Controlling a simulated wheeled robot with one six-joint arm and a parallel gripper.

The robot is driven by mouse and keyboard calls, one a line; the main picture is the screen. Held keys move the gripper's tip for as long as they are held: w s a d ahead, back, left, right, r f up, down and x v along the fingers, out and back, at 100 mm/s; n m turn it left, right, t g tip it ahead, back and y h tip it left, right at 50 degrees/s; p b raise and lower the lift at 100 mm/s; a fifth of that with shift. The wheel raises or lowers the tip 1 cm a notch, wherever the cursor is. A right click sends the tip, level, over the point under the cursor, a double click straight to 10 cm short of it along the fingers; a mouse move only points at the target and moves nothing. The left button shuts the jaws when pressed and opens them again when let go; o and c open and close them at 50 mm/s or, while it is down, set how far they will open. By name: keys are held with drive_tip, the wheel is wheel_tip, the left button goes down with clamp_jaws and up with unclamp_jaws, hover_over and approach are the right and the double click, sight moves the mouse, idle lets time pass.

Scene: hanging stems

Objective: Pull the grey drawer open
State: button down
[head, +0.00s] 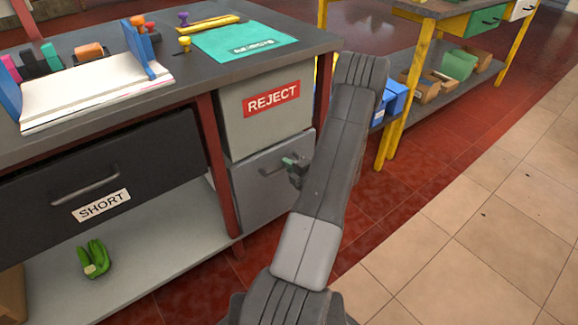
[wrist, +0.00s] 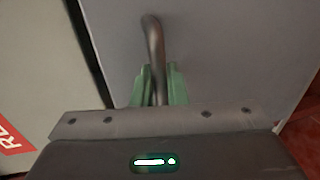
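The grey drawer (head: 262,192) is under the bench, below a grey panel with a red REJECT label (head: 271,98). Its front looks about flush with the frame. In the wrist view the drawer front (wrist: 235,60) fills most of the picture. Its curved metal handle (wrist: 152,38) runs down between the two green fingers of my gripper (wrist: 159,85). The fingers look closed against the handle from both sides. In the head view my gripper (head: 293,167) is at the drawer front, partly hidden by my arm.
A black drawer labelled SHORT (head: 150,160) is to the left, above a shelf with green bananas (head: 94,258). The bench top (head: 190,75) holds papers, stamps and a teal folder (head: 243,40). Another bench with yellow legs (head: 405,100) stands behind right. Tiled floor (head: 480,220) at right is clear.

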drive_tip(key=shift+s, duration=0.1)
drive_tip(key=f+p+v, duration=0.2)
drive_tip(key=f+v, duration=0.1)
drive_tip(key=v, duration=1.1)
drive_tip(key=s+f+p+v, duration=0.1)
drive_tip(key=f+v, duration=0.2)
drive_tip(key=v, duration=1.2)
drive_tip(key=shift+d+p, duration=0.35)
drive_tip(key=shift+d, duration=0.1)
drive_tip(key=shift+s, duration=0.1)
drive_tip(key=c, duration=1.5)
unclamp_jaws()
drive_tip(key=shift+c, duration=0.2)
drive_tip(key=p+v, duration=0.2)
drive_tip(key=v, duration=1.1)
drive_tip(key=shift+s+d, duration=0.2)
drive_tip(key=shift+s, duration=0.1)
drive_tip(key=b+x, duration=0.2)
drive_tip(key=x, duration=1.2)
